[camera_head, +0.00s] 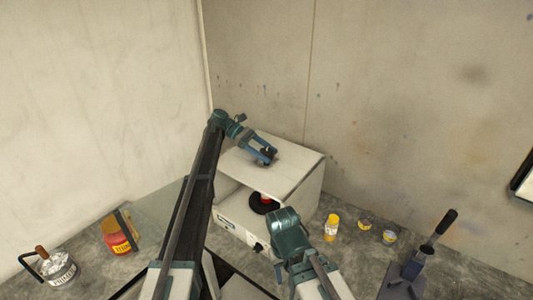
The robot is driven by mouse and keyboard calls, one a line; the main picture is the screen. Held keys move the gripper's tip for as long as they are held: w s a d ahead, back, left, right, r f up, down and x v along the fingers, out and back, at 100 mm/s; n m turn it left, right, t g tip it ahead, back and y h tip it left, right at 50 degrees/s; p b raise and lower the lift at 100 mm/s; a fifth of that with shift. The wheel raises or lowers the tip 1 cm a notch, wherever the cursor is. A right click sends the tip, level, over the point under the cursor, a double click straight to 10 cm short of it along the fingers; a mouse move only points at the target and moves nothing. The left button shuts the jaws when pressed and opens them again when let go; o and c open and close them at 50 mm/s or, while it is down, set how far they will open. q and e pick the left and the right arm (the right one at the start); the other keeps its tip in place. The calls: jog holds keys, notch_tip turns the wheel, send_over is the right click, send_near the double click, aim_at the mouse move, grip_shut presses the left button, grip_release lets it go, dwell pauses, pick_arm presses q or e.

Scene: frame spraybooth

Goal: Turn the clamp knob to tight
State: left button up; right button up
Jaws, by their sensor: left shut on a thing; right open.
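My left gripper (266,155) is over the top of the white box-shaped booth (300,165). Its fingers are shut on a small dark thing (267,152), mostly hidden between them; I cannot tell whether this is the clamp knob. A black knob (258,246) shows on the booth's front lower panel.
A yellow bottle (331,228) and two small tins (364,224) (389,237) stand right of the booth. A blue tool with a black handle (446,222) is at far right. A red-yellow container (118,235) and a primer can (60,271) stand at left. Walls close the back.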

dwell(0.4)
pick_arm(q)
jog(key=o, duration=1.4)
jog(key=shift+d, duration=0.1)
jog(key=shift+c, duration=0.2)
jog(key=shift+r, duration=0.1)
pick_arm(e)
jog(key=shift+r, duration=0.1)
